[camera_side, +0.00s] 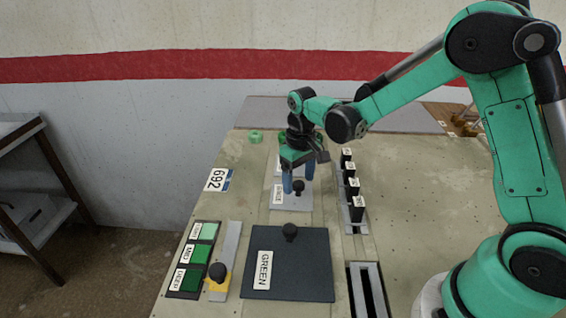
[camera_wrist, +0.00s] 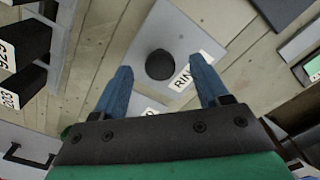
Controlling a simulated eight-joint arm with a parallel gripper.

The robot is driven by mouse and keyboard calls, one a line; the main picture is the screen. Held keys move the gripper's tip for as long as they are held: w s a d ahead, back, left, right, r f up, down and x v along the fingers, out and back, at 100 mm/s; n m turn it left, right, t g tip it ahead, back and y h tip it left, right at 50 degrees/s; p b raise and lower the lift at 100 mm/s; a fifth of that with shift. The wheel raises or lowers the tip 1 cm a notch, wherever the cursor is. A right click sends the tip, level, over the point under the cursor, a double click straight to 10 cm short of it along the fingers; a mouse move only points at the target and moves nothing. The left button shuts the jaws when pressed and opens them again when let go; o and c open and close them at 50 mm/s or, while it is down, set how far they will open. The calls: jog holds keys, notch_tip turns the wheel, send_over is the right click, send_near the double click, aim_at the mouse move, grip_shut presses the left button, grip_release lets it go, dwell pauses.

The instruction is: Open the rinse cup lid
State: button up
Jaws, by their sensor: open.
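The rinse cup lid is a pale grey square plate (camera_side: 291,203) with a black knob and a white label, partly hidden by my gripper in the side view. In the wrist view the plate (camera_wrist: 185,38) shows its round black knob (camera_wrist: 160,64) and a label reading "RIN", the rest covered by a finger. My gripper (camera_side: 298,182) is open, its blue fingers pointing down over the plate. In the wrist view the knob appears between the fingertips (camera_wrist: 160,70). The gap between fingertips and knob is hard to judge.
A dark lid labelled GREEN (camera_side: 315,268) with a black knob lies in front. A row of black labelled blocks (camera_side: 352,186) stands close on the right. Another labelled plate lies behind my gripper.

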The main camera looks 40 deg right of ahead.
jog(key=shift+f, duration=0.35)
grip_shut()
dwell(1.2)
